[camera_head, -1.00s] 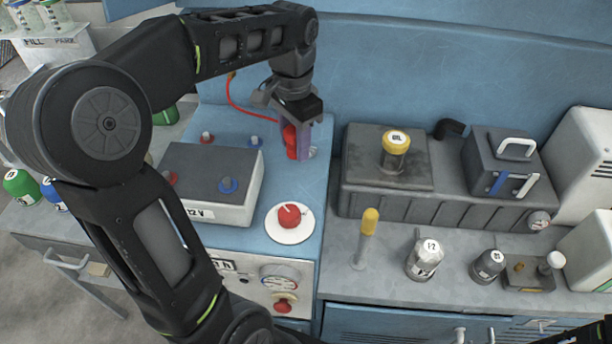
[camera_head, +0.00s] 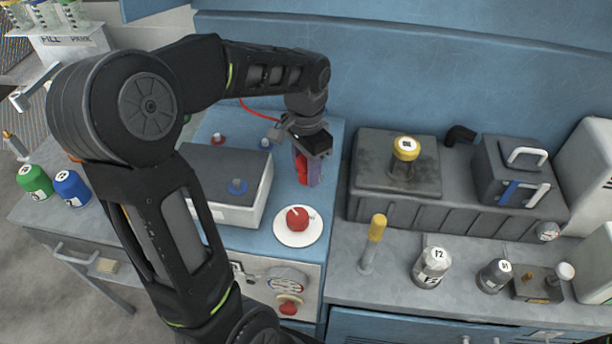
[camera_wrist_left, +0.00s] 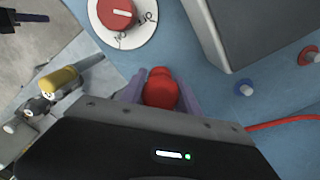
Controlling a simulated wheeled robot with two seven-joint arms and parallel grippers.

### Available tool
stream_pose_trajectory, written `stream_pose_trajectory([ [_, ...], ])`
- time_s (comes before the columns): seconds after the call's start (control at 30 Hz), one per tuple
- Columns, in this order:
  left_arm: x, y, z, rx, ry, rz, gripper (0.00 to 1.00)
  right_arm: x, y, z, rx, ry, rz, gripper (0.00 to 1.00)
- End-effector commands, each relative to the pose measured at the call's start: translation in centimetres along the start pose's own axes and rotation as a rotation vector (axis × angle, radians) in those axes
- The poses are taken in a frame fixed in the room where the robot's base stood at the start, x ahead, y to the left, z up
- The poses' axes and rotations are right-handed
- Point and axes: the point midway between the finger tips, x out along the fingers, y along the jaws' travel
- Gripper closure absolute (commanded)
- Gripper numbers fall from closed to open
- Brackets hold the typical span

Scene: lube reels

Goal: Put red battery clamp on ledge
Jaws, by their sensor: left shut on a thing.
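The red battery clamp (camera_head: 301,167) is between the fingers of my left gripper (camera_head: 308,172), which is shut on it over the blue bench top (camera_head: 262,222). In the left wrist view the clamp (camera_wrist_left: 160,90) sits between the two purple fingers, with a red cable (camera_wrist_left: 285,121) to the right. The cable (camera_head: 258,111) also shows behind my arm in the head view. I cannot tell whether the clamp touches the surface. A ledge is not clearly identifiable. My right gripper is not in view.
The grey 12 V battery (camera_head: 235,214) stands left of the gripper, with blue and red posts nearby. A red rotary knob (camera_head: 297,218) is in front.

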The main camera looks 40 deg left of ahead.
Motion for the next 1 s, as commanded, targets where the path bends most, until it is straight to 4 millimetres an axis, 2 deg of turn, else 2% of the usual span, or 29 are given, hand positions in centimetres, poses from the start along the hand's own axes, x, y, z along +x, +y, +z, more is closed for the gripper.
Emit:
stream_pose_trajectory([
  [0.2, 2.7, 0.0, 0.1, 0.000, -0.003, 0.001, 1.00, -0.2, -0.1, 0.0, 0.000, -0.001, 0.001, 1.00],
  [0.6, 3.3, 0.0, 0.0, 0.000, -0.001, 0.000, 1.00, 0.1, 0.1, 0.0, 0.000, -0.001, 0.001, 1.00],
  [0.63, 3.2, 0.0, 0.0, 0.000, -0.001, 0.000, 0.60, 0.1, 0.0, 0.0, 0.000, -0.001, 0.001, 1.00],
  [0.87, 3.2, 0.0, 0.1, 0.000, -0.001, 0.000, 0.42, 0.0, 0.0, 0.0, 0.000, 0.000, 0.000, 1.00],
  [1.0, 3.2, 0.0, 0.1, 0.000, -0.001, 0.000, 0.40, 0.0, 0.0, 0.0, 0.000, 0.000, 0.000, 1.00],
])
